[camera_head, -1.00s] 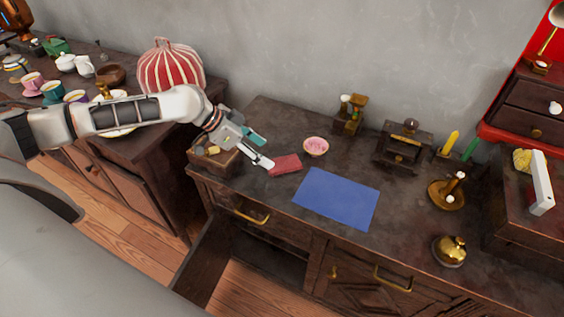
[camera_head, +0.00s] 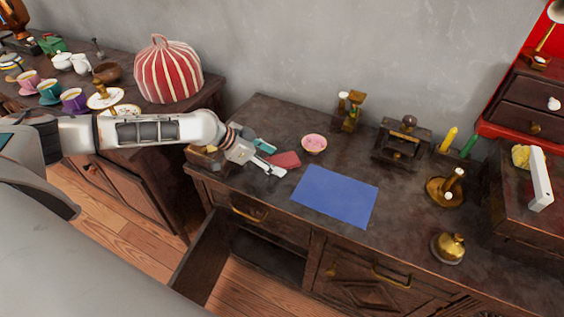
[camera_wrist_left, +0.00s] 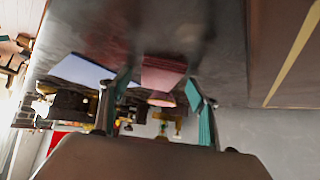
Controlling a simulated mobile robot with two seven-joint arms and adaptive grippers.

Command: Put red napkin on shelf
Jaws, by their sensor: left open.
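The red napkin (camera_head: 287,159) lies flat on the dark cabinet top, left of the blue cloth (camera_head: 336,196). My left gripper (camera_head: 269,158) is open just left of the red napkin, its fingers pointing toward it, low over the cabinet top. In the left wrist view the red napkin (camera_wrist_left: 163,74) shows ahead between the two teal-padded fingers (camera_wrist_left: 157,98); nothing is held. Whether the fingers touch the napkin, I cannot tell. Below the cabinet top, a door stands open and shows a dark inner compartment (camera_head: 268,255). My right gripper is not in view.
A pink bowl (camera_head: 314,144) stands close behind the red napkin. A wooden box (camera_head: 207,160) sits under my left wrist. A brass bell (camera_head: 448,247) and a candle holder (camera_head: 440,191) stand on the right. The open door (camera_head: 205,250) juts out at the front.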

